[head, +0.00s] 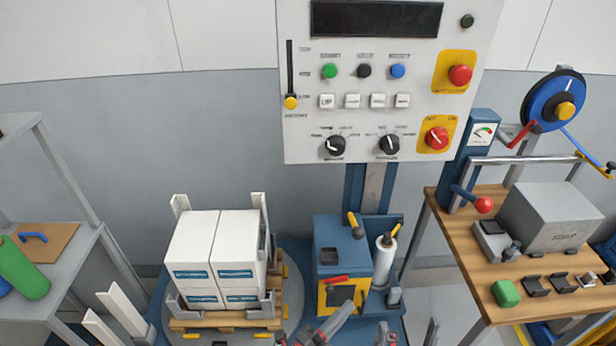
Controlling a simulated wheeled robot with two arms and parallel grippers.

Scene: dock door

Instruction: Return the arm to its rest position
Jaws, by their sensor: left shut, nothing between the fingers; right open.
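My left gripper (336,322) shows at the bottom edge, just in front of the yellow and blue machine unit. Its grey fingers are together with nothing between them. My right gripper (408,334) is further right at the bottom edge. Only the tips of its fingers show, spread apart and empty. Most of both arms is below the picture.
A control panel (375,112) on a blue column stands ahead. White boxes (215,246) sit on a pallet on a round turntable at left. The yellow and blue unit (338,262) stands beside a film roll (385,258). A wooden bench (462,222) is at right, grey shelving (60,262) at left.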

